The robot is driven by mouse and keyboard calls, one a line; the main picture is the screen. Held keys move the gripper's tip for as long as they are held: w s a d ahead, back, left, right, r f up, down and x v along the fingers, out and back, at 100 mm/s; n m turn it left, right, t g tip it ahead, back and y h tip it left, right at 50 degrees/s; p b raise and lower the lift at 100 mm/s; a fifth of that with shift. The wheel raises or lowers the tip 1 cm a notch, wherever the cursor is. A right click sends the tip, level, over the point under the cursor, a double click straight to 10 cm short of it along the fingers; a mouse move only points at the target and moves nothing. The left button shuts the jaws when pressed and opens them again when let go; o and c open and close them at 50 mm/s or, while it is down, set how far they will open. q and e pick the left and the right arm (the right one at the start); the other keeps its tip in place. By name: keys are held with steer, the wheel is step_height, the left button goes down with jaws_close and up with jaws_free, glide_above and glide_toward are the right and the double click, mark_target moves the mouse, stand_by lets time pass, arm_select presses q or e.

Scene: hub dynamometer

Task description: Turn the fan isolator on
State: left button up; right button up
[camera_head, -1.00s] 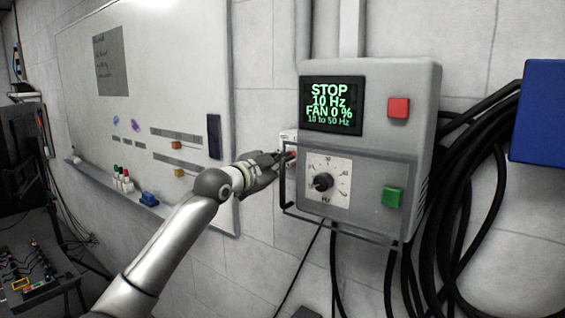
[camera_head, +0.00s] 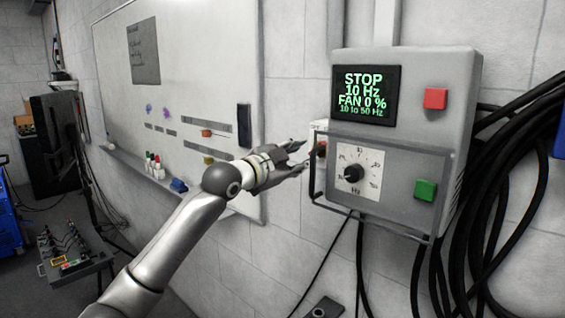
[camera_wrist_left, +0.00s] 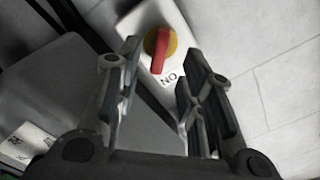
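The fan isolator is a white box with a red handle on a yellow disc (camera_wrist_left: 174,43), seen ahead of my left gripper in the left wrist view. The handle's lower end points toward the "ON" lettering, slightly left of it. In the head view the isolator (camera_head: 321,150) is partly hidden behind the grey control box (camera_head: 400,200). My left gripper (camera_head: 301,157) is open and empty, just left of the isolator and apart from the handle. Its spread fingers (camera_wrist_left: 161,58) frame the handle in the wrist view. The right gripper is out of view.
The control box display (camera_head: 365,94) reads STOP, 10 Hz, FAN 0 %. It has a dial (camera_head: 354,173), a red button (camera_head: 435,98), a green button (camera_head: 425,190) and a protruding frame near the gripper. Black cables (camera_head: 490,220) hang at right. A whiteboard (camera_head: 195,70) is at left.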

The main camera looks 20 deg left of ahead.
arm_select(q)
steer(key=v, duration=0.7)
stand_by(0.3)
